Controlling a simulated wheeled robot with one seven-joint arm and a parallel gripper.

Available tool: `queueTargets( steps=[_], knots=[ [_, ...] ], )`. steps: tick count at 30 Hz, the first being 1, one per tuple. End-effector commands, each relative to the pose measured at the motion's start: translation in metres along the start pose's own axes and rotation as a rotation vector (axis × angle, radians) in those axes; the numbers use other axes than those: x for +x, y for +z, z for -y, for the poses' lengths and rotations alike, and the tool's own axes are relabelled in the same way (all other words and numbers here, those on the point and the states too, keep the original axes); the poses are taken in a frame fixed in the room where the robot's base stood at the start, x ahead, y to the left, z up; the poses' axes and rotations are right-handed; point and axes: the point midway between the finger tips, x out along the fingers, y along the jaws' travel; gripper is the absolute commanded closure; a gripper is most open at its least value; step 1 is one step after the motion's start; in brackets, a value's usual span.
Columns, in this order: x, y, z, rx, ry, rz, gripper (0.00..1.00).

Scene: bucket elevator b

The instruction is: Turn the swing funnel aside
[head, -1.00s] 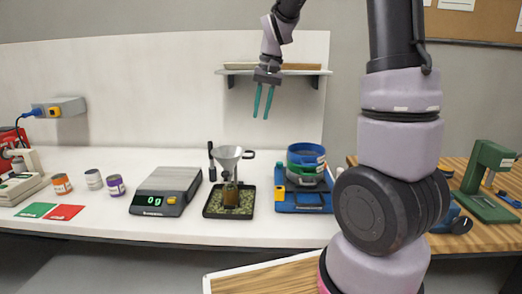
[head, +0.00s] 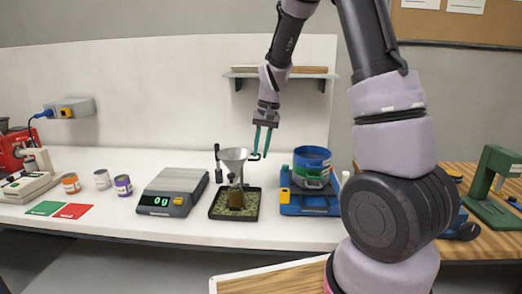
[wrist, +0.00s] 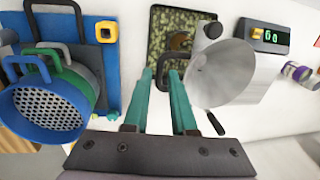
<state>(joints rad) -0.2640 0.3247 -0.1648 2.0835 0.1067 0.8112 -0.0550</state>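The funnel's dark loop handle (head: 254,157) points right. My gripper (head: 260,155) points down at the handle, its teal fingers apart. In the wrist view the funnel (wrist: 222,72) is right of my gripper (wrist: 162,76), and the dark handle shows between or just beyond the fingertips. I cannot tell whether they touch it.
A scale (head: 172,192) reading 0 g stands left of the tray. Stacked blue and green sieves (head: 312,160) on a blue base (head: 309,203) stand close on the right. Several small cans and red and green cards lie farther left. A wall shelf (head: 280,74) is behind my arm.

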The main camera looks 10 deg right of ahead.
Motion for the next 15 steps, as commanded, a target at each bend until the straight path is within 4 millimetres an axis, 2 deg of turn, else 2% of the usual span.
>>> queueTargets(
  steps=[7, 8, 9, 15],
  knots=[
    [0.0008, 0.0001, 0.0000, 0.000, 0.000, 0.000, 0.75],
    [0.0008, 0.0001, 0.0000, 0.000, 0.000, 0.000, 0.83],
    [0.0008, 0.0001, 0.0000, 0.000, 0.000, 0.000, 0.98],
    [0.0006, 0.0001, 0.0000, 0.000, 0.000, 0.000, 1.00]
  ],
)
